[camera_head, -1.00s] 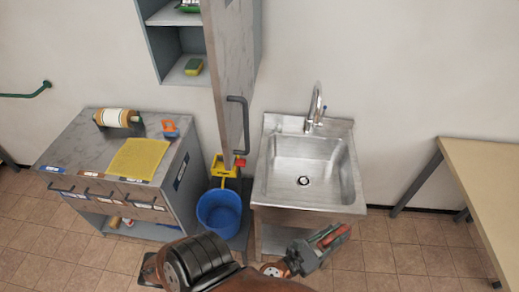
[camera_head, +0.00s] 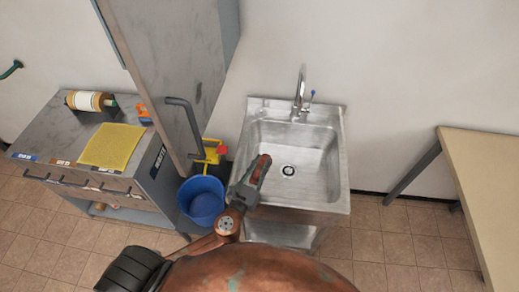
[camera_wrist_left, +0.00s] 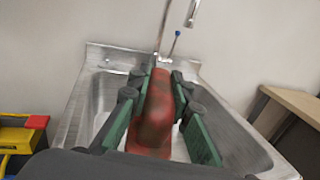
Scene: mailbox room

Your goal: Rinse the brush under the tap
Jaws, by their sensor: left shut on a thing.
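My left gripper (camera_head: 252,178) is at the front left part of the sink (camera_head: 336,190), over its front rim in the head view. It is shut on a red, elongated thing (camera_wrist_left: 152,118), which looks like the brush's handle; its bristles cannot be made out. In the left wrist view the red thing lies between the green finger pads and points toward the tap. The chrome tap (camera_head: 299,92) stands at the sink's back edge, ahead of the gripper and apart from it; it also shows in the left wrist view (camera_wrist_left: 163,28). No water shows. My right gripper is not in view.
A cabinet with a yellow cloth (camera_head: 110,146) is further left. A wooden table (camera_head: 480,180) is at right.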

